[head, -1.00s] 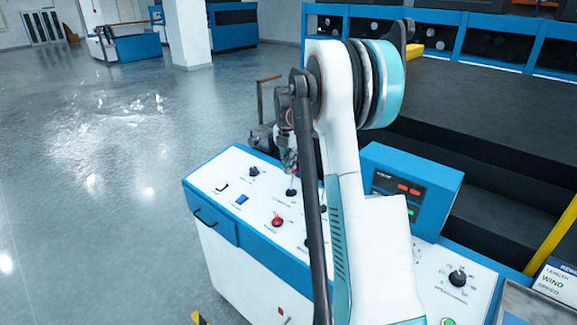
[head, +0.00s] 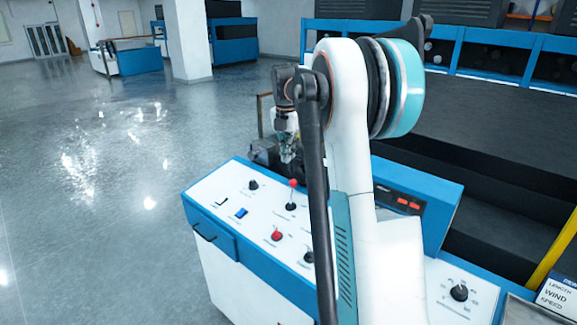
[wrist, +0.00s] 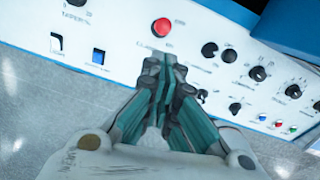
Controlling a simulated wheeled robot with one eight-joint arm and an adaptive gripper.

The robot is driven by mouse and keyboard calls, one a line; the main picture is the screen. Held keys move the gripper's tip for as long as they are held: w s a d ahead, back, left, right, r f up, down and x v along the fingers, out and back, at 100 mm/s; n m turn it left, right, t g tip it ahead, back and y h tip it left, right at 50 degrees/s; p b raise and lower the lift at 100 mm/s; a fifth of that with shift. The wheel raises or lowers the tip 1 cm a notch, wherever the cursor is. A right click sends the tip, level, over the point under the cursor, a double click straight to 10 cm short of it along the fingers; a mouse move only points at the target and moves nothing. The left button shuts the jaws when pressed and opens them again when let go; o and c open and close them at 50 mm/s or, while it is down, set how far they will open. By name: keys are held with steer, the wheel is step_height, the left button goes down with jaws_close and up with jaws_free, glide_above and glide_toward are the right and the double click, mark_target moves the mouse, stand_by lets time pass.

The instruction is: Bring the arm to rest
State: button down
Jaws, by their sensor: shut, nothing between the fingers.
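My gripper (head: 288,156) hangs above the far part of the control console in the head view, partly beside my own arm. In the wrist view my gripper (wrist: 168,62) is shut and empty, with its fingertips together. In the head view a red-topped lever (head: 292,184) stands on the panel just below the gripper. My arm hides part of the console.
The blue and white console (head: 222,262) carries knobs, a red knob (head: 277,235) and a blue switch (head: 241,213). A blue display box (head: 440,195) stands behind my arm. A yellow rail (head: 556,250) is at the right. Open floor (head: 90,230) lies to the left.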

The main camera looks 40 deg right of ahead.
steer(key=shift+r, duration=0.75)
steer(key=s+a+r+m+t, duration=0.1)
steer(key=s+a+m, duration=0.25)
steer(key=a, duration=0.55)
steer(key=s+a+r+m+t+b, duration=0.1)
steer(key=s+a+m+t, duration=0.1)
steer(key=a+m, duration=0.5)
steer(key=s+a+r+m+t, duration=0.1)
steer(key=s+a+m, duration=0.2)
steer(key=a, duration=0.9)
steer(key=s+a+f+m+t+b, duration=0.1)
steer(key=s+a+f+m, duration=0.3)
steer(key=s, duration=0.5)
steer(key=s+a+f+m+t+b, duration=0.1)
steer(key=s+a+f+m, duration=0.3)
steer(key=s, duration=0.5)
step_height(320, 180, down, 3)
steer(key=shift+s+a+r+t+y+b, duration=0.25)
steer(key=shift+a+y+b, duration=0.2)
steer(key=shift+a, duration=0.3)
